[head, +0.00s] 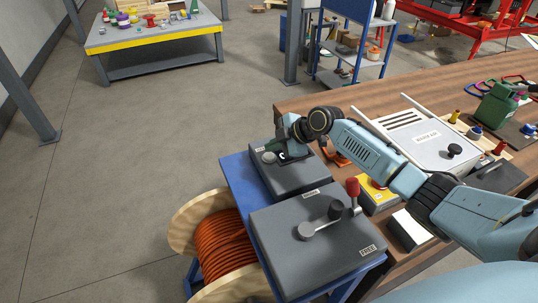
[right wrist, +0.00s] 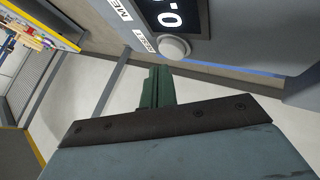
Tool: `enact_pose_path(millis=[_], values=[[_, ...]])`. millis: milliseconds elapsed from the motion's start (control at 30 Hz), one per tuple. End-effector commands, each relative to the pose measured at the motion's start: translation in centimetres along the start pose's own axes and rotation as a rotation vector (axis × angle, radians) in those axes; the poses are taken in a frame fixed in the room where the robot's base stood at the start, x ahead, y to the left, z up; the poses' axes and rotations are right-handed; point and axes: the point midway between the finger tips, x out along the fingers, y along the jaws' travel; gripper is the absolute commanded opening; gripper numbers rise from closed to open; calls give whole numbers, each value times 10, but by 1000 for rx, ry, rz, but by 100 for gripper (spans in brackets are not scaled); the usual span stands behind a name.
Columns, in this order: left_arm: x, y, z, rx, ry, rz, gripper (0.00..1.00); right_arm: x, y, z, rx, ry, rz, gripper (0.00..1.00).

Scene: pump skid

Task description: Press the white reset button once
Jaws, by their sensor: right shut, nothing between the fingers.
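The white reset button (right wrist: 174,47) is a round pale cap beside a RESET label in the right wrist view. It sits on a grey box (right wrist: 235,40) with a dark display. In the head view the button (head: 268,157) shows on top of the rear grey box (head: 292,180), on the blue stand. My right gripper (head: 273,147) is shut and empty, right by the button. In the right wrist view its green fingertips (right wrist: 158,72) appear just short of the button; I cannot tell whether they touch it. My left gripper is not in view.
A wooden bench (head: 300,98) with a pale panel (head: 425,140) lies behind. The floor at left is clear.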

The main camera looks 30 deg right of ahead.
Motion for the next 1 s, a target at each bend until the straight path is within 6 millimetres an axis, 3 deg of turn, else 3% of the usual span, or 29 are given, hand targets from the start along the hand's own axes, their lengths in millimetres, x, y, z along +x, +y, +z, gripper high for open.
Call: enact_pose_path(millis=[1000], values=[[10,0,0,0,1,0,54,6,-4,5,0,0,0,0]])
